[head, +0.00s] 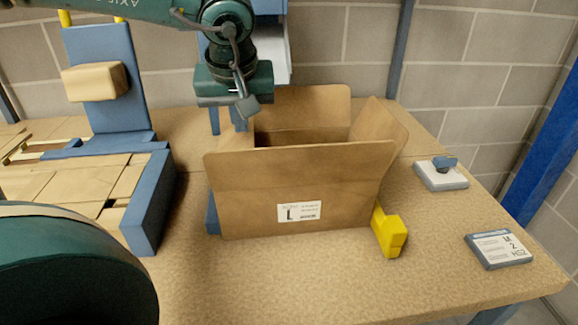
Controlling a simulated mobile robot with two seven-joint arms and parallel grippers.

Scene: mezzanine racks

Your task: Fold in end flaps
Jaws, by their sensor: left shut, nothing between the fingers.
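An open cardboard box (295,185) stands on the table, with a white label (299,211) marked L on its front. Its right end flap (380,132) stands up and leans outward. The back long flap (312,108) is raised, and the front panel rises to a straight top edge. At the left end, a flap (238,140) shows partly, below my left gripper. My left gripper (227,124) is shut and empty, pointing down at the box's left end; whether it touches the flap cannot be told. My right gripper is not in view.
A yellow block (390,232) stands at the box's right front corner. Farther right lie a grey pad with a blue knob (442,173) and a label plate (498,249). A blue stand (100,80) with flat cardboard (85,185) is left.

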